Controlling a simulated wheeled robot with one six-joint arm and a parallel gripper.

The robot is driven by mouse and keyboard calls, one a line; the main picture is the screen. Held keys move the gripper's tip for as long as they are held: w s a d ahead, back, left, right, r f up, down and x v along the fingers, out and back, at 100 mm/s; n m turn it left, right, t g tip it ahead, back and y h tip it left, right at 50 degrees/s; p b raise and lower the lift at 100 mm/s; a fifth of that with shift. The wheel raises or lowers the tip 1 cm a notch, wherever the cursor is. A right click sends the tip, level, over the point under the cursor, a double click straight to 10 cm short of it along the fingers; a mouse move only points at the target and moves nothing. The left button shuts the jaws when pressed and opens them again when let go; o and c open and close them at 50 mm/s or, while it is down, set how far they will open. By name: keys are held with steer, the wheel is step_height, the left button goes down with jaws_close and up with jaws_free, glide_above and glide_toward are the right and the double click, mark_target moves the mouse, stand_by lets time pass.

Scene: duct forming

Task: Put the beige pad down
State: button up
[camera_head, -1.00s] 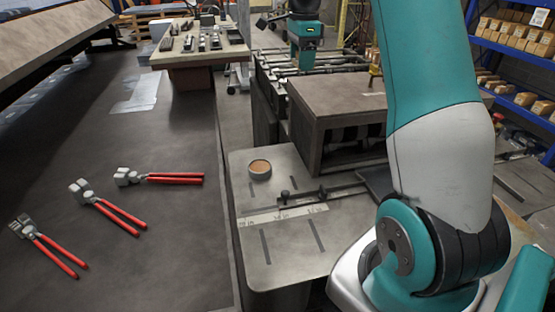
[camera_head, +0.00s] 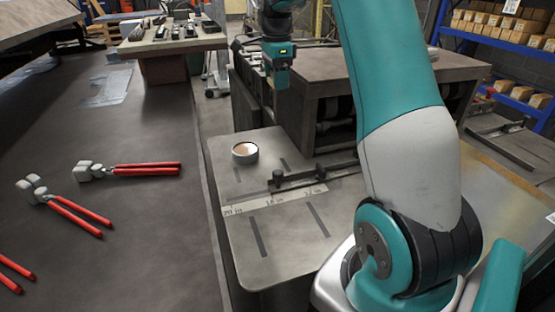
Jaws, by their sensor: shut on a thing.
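My gripper (camera_head: 275,82) hangs at the end of my teal arm, in the upper middle of the head view, beyond the grey metal plate and in front of the dark cabinet's left side. It is small and dark here. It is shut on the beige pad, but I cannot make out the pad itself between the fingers. A round tin (camera_head: 245,153) with a pale pinkish-beige top sits on the far left part of the metal plate (camera_head: 285,255), below and nearer than my gripper.
A black bar guide (camera_head: 315,173) and a ruler strip (camera_head: 275,201) cross the plate. A dark bench (camera_head: 150,235) on the left bears several red-handled tools (camera_head: 147,169). The dark cabinet (camera_head: 385,75) stands behind the plate. The plate's front is clear.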

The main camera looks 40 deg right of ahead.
mark_target(277, 149)
step_height(277, 149, down, 20)
steer(key=shift+f+p, duration=0.2)
steer(key=shift+p, duration=0.9)
steer(key=o, duration=1)
steer(key=shift+f, duration=0.15)
